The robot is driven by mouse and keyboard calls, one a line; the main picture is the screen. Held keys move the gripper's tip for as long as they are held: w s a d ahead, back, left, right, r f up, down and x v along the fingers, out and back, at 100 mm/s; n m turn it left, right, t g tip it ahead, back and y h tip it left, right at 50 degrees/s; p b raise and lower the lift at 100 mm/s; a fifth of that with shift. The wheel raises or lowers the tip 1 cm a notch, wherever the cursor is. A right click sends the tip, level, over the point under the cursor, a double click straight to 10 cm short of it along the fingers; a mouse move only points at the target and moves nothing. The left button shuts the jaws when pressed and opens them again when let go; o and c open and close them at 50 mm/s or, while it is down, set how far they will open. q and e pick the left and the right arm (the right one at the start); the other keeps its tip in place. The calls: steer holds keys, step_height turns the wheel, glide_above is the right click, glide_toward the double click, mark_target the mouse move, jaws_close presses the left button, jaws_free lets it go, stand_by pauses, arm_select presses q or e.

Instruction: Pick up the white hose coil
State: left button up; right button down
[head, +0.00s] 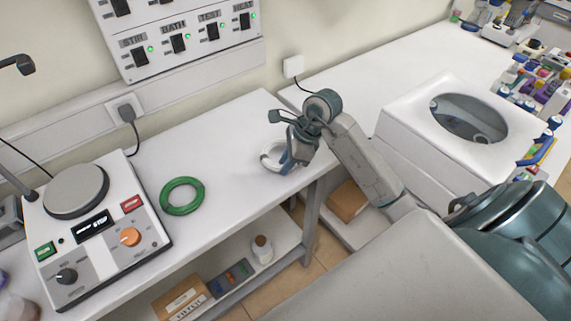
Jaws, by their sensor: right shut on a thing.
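The white hose coil (269,161) is on or just above the white bench, near its right end. It is partly hidden by my right gripper (286,160). My right arm comes in from the right, and its gripper points down and is shut on the coil's right side. I cannot tell whether the coil is lifted off the bench. A green hose coil (182,209) lies flat on the bench to the left. My left gripper does not show in the head view.
A hot plate device (98,232) with knobs stands at the bench's left. A switch panel (185,35) hangs on the wall. A white bath with a round opening (440,132) stands at right. A shelf below holds boxes (182,299) and a bottle (262,249). The bench between the coils is clear.

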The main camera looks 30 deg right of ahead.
step_height(320, 180, up, 2)
steer(key=shift+r+b, duration=0.1)
steer(key=shift+b, duration=0.55)
steer(key=s+a+p, duration=0.1)
steer(key=s+a, duration=0.3)
steer(key=s, duration=0.3)
steer(key=s+a+r+p, duration=0.1)
steer(key=s+a, duration=0.3)
steer(key=s, duration=0.3)
steer(key=shift+r, duration=0.3)
steer(key=shift+w, duration=0.1)
